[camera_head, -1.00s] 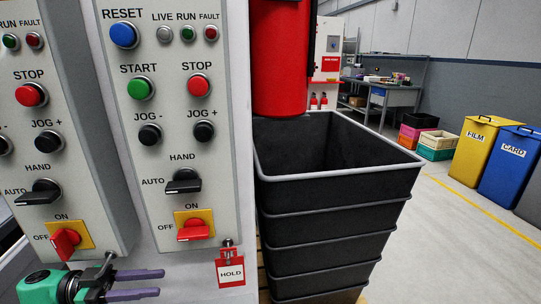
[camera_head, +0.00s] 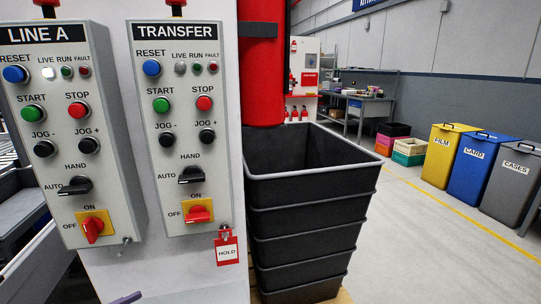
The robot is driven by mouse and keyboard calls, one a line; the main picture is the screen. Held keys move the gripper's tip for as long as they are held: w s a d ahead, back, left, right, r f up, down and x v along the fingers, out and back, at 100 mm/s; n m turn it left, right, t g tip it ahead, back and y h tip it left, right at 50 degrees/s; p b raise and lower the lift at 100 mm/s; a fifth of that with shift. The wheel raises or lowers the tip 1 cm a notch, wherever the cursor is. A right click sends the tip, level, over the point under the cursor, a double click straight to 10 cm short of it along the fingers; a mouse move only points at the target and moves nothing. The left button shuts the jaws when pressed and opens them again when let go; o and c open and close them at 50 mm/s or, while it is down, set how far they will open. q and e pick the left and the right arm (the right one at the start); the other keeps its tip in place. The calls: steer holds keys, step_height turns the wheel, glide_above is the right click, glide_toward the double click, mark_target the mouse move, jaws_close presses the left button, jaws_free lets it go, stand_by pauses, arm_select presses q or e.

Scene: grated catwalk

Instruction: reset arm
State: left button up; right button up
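Two grey control panels hang on a white post. The LINE A panel (camera_head: 62,190) is on the left and the TRANSFER panel (camera_head: 180,128) is on the right. A red and white HOLD tag (camera_head: 227,252) hangs below the lower right corner of the TRANSFER panel. The red switches (camera_head: 92,229) on yellow plates show on both panels. Only a purple fingertip of my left gripper (camera_head: 127,298) shows at the bottom edge, below the panels and apart from them. The rest of that gripper is out of frame. My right gripper is not in view.
A stack of black tubs (camera_head: 305,220) stands right of the post, under a red cylinder (camera_head: 262,80). Yellow FILM (camera_head: 442,158), blue CARD (camera_head: 478,172) and grey CASES (camera_head: 512,190) bins stand further right. Open floor (camera_head: 410,260) lies between.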

arm_select(q)
steer(key=a+f+n+t+y+p, duration=0.1)
steer(key=a+f+n+t+y, duration=0.15)
steer(key=f+y, duration=0.35)
steer(key=a+f+n+t+y+p, duration=0.1)
steer(key=a+f+n+y+p, duration=0.2)
steer(key=f, duration=0.4)
steer(key=s+f+n+g+y+p, duration=0.1)
steer(key=s+f+n+g+y, duration=0.1)
steer(key=s+f, duration=0.3)
steer(key=s+f+n+g+y, duration=0.1)
steer(key=s+f+y, duration=0.15)
steer(key=f, duration=0.55)
steer(key=s+d+f+g+p, duration=0.1)
steer(key=s+d+f+g, duration=0.2)
steer(key=s, duration=0.6)
steer(key=s+d+f+g+p, duration=0.1)
steer(key=s+d+f+g, duration=0.3)
steer(key=s, duration=0.5)
steer(key=s+d+f+g+p, duration=0.1)
steer(key=s+d+f+g, duration=0.2)
steer(key=s+f, duration=0.4)
steer(key=s+d+y, duration=0.1)
steer(key=s, duration=0.1)
steer(key=shift+s+d+f+g, duration=0.2)
steer(key=shift+s+d+g, duration=0.15)
steer(key=shift+s+d, duration=0.05)
steer(key=shift+w, duration=0.1)
